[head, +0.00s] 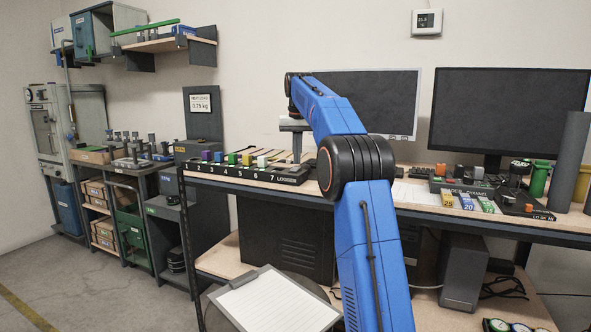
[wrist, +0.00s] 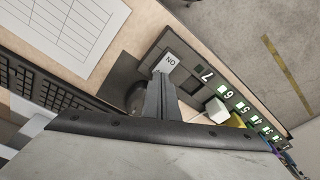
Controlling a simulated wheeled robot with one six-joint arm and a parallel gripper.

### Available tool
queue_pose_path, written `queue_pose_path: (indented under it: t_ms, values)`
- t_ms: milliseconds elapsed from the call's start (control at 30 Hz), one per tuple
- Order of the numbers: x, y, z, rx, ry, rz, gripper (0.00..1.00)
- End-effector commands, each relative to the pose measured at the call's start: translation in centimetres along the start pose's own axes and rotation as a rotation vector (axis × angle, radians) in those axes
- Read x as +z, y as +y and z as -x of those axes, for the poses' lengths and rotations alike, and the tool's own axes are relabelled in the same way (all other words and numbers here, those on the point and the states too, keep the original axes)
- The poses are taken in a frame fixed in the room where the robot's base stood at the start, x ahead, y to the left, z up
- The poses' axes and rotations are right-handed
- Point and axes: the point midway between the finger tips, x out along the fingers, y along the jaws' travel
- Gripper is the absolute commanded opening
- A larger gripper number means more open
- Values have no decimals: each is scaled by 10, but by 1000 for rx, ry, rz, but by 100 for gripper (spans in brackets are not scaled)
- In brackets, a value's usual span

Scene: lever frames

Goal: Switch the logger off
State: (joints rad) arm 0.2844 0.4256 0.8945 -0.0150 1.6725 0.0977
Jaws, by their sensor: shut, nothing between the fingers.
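The logger (head: 240,173) is a long dark unit at the front left of the desk, with numbered positions and coloured plugs along its top. In the wrist view its panel (wrist: 215,82) runs diagonally, and at its near end is a pale plate (wrist: 170,62) marked ON, with a dark square part beside it. My gripper (head: 297,155) is above the logger's right end. In the wrist view its fingers (wrist: 160,80) are shut and empty, their tips overlapping the lower edge of the ON plate. I cannot tell whether they touch it.
A white plug (wrist: 216,110) stands close to the right of my fingers. A keyboard (wrist: 45,95) and a paper sheet (wrist: 72,32) lie on the desk. Two monitors (head: 508,108) stand behind. A clipboard (head: 272,300) is below the desk's front edge.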

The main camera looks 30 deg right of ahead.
Motion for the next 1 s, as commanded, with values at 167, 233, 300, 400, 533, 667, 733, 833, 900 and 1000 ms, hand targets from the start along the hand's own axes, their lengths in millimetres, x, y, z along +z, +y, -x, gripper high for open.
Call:
queue_pose_path:
  t_ms: [167,233,300,400,533,667,733,833,900,1000]
  values:
    - [0,0,-2,0,0,0,0]
    - [0,0,-3,0,0,0,0]
    - [0,0,-4,0,1,0,0]
    - [0,0,-5,0,1,0,0]
    - [1,0,-6,0,1,0,0]
    - [1,0,-8,0,0,0,0]
    - [1,0,-9,0,-1,0,0]
    - [2,0,-10,0,-1,0,0]
    - [2,0,-10,0,-1,0,0]
    - [1,0,-8,0,0,0,0]
